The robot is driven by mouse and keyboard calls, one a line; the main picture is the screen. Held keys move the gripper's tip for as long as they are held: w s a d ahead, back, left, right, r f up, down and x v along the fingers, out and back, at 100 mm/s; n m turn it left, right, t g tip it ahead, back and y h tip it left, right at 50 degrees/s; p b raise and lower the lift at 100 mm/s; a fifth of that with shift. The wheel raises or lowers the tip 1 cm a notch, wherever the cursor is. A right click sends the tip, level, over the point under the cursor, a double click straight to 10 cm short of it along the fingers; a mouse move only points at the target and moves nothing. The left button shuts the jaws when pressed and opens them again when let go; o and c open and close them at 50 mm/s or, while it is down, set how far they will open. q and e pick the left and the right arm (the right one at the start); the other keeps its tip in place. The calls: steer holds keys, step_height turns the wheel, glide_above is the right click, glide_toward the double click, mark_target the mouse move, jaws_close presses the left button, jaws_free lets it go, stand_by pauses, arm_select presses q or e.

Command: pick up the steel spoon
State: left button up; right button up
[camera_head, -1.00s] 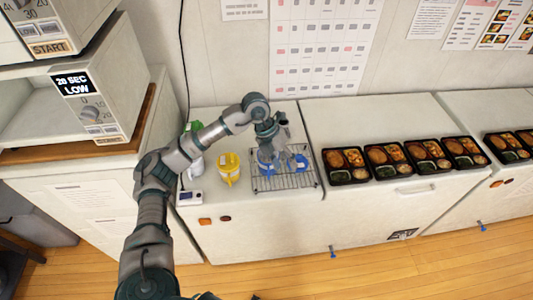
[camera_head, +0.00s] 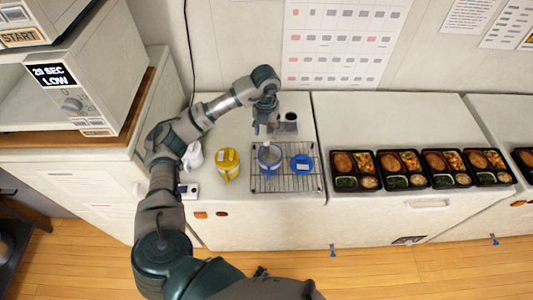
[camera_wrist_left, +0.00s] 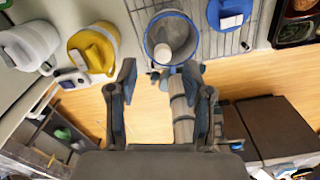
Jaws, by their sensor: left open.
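My left gripper (camera_head: 268,130) hangs above the wire rack, near the back of the blue-rimmed container (camera_head: 268,156). In the left wrist view the gripper (camera_wrist_left: 158,82) shows its two fingers wide apart with nothing between them. The blue-rimmed container is open there (camera_wrist_left: 171,38), and a pale grey rounded piece (camera_wrist_left: 163,50) shows in its mouth. I cannot tell whether that piece is the steel spoon; no spoon shows clearly elsewhere. A blue lid (camera_head: 302,162) lies to the right on the rack. My right gripper is not in view.
The wire rack (camera_head: 286,185) holds the container and lid. A yellow-lidded container (camera_head: 228,160) and a white jug (camera_head: 193,155) stand left of it. A dark-mouthed holder (camera_head: 291,118) stands behind. Several bento trays (camera_head: 352,187) line the counter at right.

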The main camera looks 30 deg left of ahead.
mark_target(266, 146)
arm_select(q)
step_height(266, 146, down, 4)
steer(key=shift+w+f, duration=0.1)
steer(key=f, duration=0.1)
steer(key=f+p, duration=0.1)
steer(key=f, duration=0.2)
steer(key=shift+d+f+p, duration=0.25)
steer(key=shift+f+p, duration=0.05)
steer(key=shift+p, duration=0.05)
steer(key=shift+a, duration=0.1)
steer(key=c, duration=0.4)
steer(key=shift+s+a, duration=0.1)
steer(key=shift+s, duration=0.1)
jaws_close()
